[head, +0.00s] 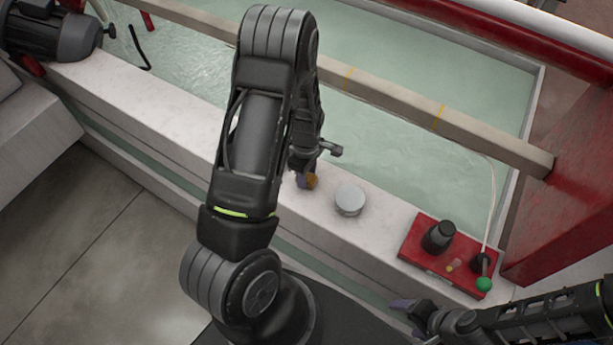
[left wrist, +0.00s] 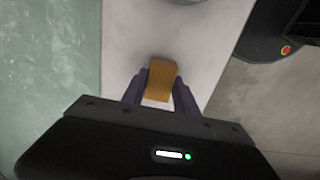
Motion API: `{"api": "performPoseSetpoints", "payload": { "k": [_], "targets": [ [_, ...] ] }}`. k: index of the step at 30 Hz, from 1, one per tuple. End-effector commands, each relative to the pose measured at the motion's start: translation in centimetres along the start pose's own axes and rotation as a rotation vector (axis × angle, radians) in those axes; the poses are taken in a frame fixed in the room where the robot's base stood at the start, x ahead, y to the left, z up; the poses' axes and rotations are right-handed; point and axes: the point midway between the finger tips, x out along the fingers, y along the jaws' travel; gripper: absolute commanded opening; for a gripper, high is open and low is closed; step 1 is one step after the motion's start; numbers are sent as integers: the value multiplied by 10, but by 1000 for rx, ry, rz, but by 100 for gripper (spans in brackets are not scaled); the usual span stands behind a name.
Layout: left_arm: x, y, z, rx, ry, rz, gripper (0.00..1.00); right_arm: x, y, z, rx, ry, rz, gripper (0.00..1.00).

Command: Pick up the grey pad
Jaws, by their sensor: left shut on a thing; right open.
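My left gripper (head: 306,178) is over the white stone ledge and shut on an orange-yellow block (head: 313,181). In the left wrist view the block (left wrist: 161,79) sits between the two purple fingers of the gripper (left wrist: 160,96). I cannot tell whether the block touches the ledge. No grey pad is plain to see; a light grey round disc (head: 350,199) lies on the ledge just right of the held block, apart from it. My right gripper (head: 405,305) is open at the lower right, in front of the ledge.
The white ledge (head: 160,115) runs along a water-filled trough (head: 400,70) crossed by a beige bar (head: 400,97). A red box (head: 420,258) with a black knob (head: 438,237) and a green-tipped lever (head: 484,284) stands right of the disc. A dark motor (head: 55,35) is at upper left.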

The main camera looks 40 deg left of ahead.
Motion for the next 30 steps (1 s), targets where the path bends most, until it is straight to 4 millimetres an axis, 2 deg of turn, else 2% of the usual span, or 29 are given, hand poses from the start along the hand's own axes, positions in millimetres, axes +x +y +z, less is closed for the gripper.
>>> {"api": "performPoseSetpoints", "payload": {
  "k": [5, 18, 22, 30],
  "targets": [
    [-14, 1, 0, 0, 1, 3, 0, 1, 0, 0, 0, 0, 0, 75],
    [-91, 1, 0, 1, 0, 3, 0, 2, 1, 0, -1, 1, -1, 75],
    [-99, 0, 0, 0, -1, 1, 0, 2, 1, 0, -1, 1, -1, 75],
    [-100, 0, 0, -1, 0, -1, 0, 2, 1, 0, -1, 1, -1, 75]
  ]
}}
